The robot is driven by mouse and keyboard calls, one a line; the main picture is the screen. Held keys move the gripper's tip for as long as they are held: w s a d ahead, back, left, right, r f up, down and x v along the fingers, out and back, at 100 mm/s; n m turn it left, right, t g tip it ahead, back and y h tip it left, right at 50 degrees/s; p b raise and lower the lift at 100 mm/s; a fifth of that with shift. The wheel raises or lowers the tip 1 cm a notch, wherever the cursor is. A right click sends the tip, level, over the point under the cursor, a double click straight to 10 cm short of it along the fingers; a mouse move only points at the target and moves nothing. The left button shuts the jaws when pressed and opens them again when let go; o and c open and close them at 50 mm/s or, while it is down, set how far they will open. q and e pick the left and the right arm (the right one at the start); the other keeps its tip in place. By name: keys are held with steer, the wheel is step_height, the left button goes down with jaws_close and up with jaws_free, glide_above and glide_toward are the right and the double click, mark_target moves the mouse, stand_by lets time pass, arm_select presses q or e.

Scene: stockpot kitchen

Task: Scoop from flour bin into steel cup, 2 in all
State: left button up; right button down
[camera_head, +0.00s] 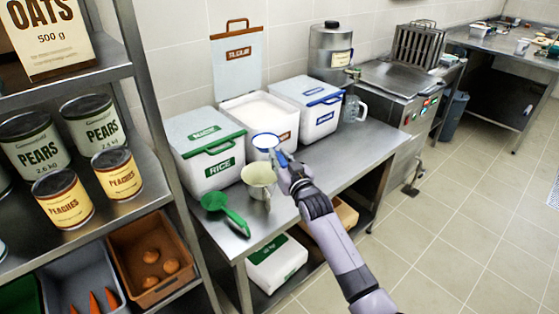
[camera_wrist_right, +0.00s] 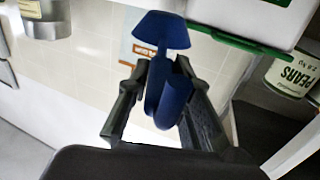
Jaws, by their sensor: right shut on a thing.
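The flour bin (camera_head: 233,121) stands open between two other bins, its lid (camera_head: 237,62) raised behind it and white flour (camera_head: 258,108) inside. My right gripper (camera_head: 283,163) is shut on the handle of a blue scoop (camera_head: 265,142). The wrist view shows the blue scoop (camera_wrist_right: 168,85) between both fingers (camera_wrist_right: 155,115). My left gripper is out of view.
The rice bin (camera_head: 207,150) with a green lid handle stands left, a closed blue-handled bin (camera_head: 312,105) right. A green scoop (camera_head: 225,208) lies near the table's front left. A glass jug (camera_head: 352,108) stands right. A shelf with cans (camera_head: 62,200) is at left. The table's right part is clear.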

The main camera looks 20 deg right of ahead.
steer(key=shift+f+b, duration=0.7)
steer(key=shift+b, duration=0.15)
arm_select(q)
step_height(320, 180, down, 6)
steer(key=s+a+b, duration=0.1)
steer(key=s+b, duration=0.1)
steer(key=b, duration=0.2)
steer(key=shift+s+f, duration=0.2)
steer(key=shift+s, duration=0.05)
arm_select(e)
steer(key=a+f+n, duration=0.2)
steer(key=a+n, duration=0.1)
steer(key=n, duration=0.7)
steer(key=a+f+n, duration=0.2)
steer(key=a+n, duration=0.1)
steer(key=n, duration=0.8)
steer(key=shift+s+a, duration=0.15)
steer(key=shift+a, duration=0.25)
